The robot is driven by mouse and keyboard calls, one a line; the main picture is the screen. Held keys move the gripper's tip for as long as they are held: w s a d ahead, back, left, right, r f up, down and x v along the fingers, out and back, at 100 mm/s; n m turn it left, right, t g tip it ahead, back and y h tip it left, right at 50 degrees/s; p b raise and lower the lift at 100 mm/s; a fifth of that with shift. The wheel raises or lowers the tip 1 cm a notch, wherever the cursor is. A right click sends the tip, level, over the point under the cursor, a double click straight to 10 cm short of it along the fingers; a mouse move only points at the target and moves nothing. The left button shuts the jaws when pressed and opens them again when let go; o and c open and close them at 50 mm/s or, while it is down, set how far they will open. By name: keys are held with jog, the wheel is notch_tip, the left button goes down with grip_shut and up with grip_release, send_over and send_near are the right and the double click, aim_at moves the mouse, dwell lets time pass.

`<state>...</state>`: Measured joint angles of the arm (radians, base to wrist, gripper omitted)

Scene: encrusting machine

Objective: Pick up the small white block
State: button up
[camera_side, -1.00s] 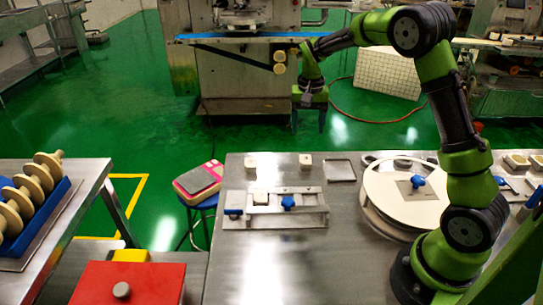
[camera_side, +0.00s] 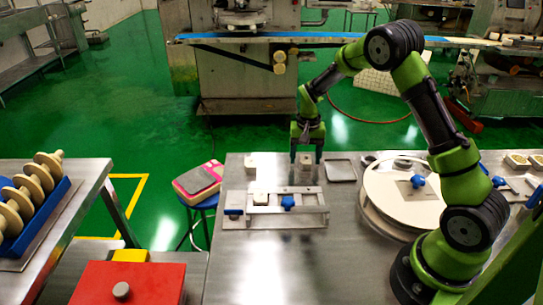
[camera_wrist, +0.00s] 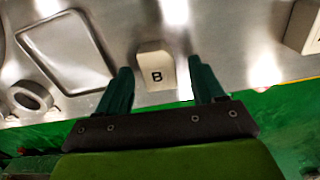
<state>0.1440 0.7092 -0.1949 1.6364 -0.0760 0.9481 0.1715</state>
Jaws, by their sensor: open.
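A small white block marked "B" (camera_wrist: 157,75) stands on the steel table near its far edge. In the side view this block (camera_side: 305,159) shows between the fingers of my gripper (camera_side: 306,157). In the wrist view my gripper (camera_wrist: 160,67) is open, with one dark green finger on each side of the block and visible space beside it. Whether the fingers touch the block's sides is not clear from the side view. A second small white block (camera_side: 250,161) stands to the left; part of it shows at the wrist view's right edge (camera_wrist: 300,28).
A metal fixture (camera_side: 308,218) with blue knobs and a pale block (camera_side: 260,197) lies in front. A shallow metal tray (camera_side: 341,181) and a round white plate (camera_side: 385,207) are to the right. The table's far edge is close behind the block.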

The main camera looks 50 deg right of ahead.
jog(key=c, duration=1.1)
jog(key=shift+c, duration=0.2)
jog(key=shift+r, duration=0.15)
